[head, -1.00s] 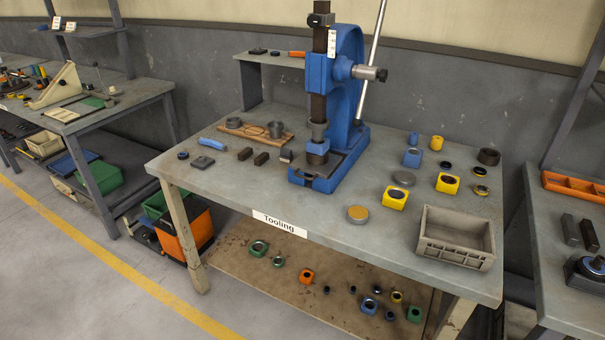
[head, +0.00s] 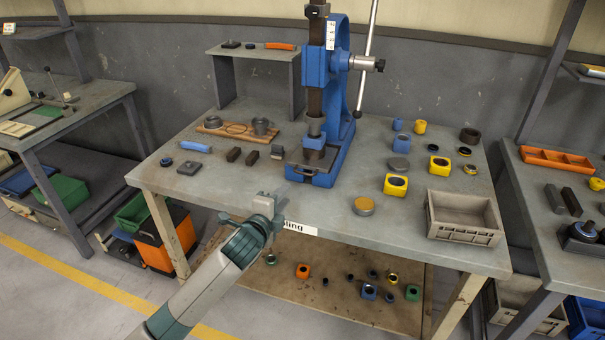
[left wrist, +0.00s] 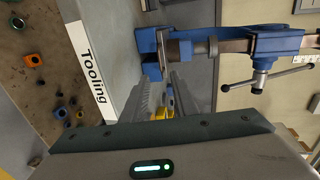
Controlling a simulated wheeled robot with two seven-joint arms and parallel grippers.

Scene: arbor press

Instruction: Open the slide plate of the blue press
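The blue press (head: 338,95) stands at the back middle of the tooling table, with a silver lever on its right. At its foot a dark slide plate (head: 322,166) with a blue front edge lies under the ram, and a dark round piece rests on it. My left gripper (head: 268,203) is at the table's front edge, in front of the press and apart from it. In the left wrist view its two fingers (left wrist: 164,98) stand apart with a gap between them, pointing at the press (left wrist: 180,50). My right gripper is in neither view.
On the table (head: 330,222), a wooden board (head: 238,131) and small blocks lie left of the press. Yellow blocks (head: 396,186), rings and a grey crate (head: 463,217) stand to the right. The tabletop in front of the press is mostly clear.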

